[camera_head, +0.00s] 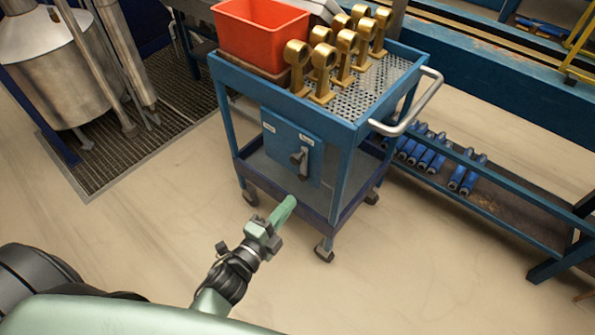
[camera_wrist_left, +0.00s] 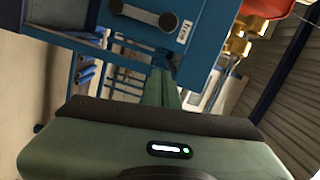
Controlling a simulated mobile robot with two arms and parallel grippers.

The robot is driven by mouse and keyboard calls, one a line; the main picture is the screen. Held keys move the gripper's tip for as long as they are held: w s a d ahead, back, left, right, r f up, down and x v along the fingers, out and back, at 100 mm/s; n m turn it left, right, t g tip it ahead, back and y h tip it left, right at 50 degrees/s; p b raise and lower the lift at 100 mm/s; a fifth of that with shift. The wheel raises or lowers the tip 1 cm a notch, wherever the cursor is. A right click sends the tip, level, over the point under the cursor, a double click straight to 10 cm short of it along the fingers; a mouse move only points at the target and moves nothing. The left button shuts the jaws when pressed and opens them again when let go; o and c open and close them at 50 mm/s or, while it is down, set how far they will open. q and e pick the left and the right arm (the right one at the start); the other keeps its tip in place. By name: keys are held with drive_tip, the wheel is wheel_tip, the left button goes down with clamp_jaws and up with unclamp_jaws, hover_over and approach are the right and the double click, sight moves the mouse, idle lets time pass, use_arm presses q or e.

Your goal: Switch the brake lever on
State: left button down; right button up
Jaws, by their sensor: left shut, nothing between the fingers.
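The brake lever (camera_head: 301,160) is a grey handle on the blue panel (camera_head: 284,140) on the side of a blue cart. It points mostly downward in the head view, with two small white labels above it. A grey lever part (camera_wrist_left: 148,15) and one label (camera_wrist_left: 184,31) also show at the top of the left wrist view. My left gripper (camera_head: 290,202), with green fingers, is shut and empty. It appears just below and in front of the lever in the head view. In the left wrist view the fingers (camera_wrist_left: 161,88) point toward the panel. Contact cannot be told.
The cart (camera_head: 340,128) carries an orange bin (camera_head: 258,40) and several brass fittings (camera_head: 322,70) on its perforated top. A metal handle (camera_head: 415,110) sticks out at right. Low racks with blue parts (camera_head: 430,158) stand behind. The floor (camera_head: 150,215) around the cart is clear.

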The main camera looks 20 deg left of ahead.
use_arm(q)
drive_tip(key=shift+d+r, duration=0.15)
drive_tip(key=shift+r, duration=0.1)
use_arm(e)
drive_tip(key=shift+d, duration=0.4)
use_arm(q)
drive_tip(key=shift+w, duration=0.1)
drive_tip(key=shift+w, duration=0.1)
use_arm(e)
drive_tip(key=shift+w, duration=0.1)
use_arm(q)
drive_tip(key=w+a+p, duration=0.1)
drive_tip(key=w, duration=1)
drive_tip(key=shift+w+a+f, duration=0.15)
drive_tip(key=shift+a+f, duration=0.05)
drive_tip(key=shift+f, duration=0.25)
use_arm(e)
drive_tip(key=shift+a+r, duration=0.25)
drive_tip(key=shift+r, duration=0.3)
use_arm(q)
drive_tip(key=shift+a, duration=0.1)
use_arm(e)
drive_tip(key=shift+r, duration=0.1)
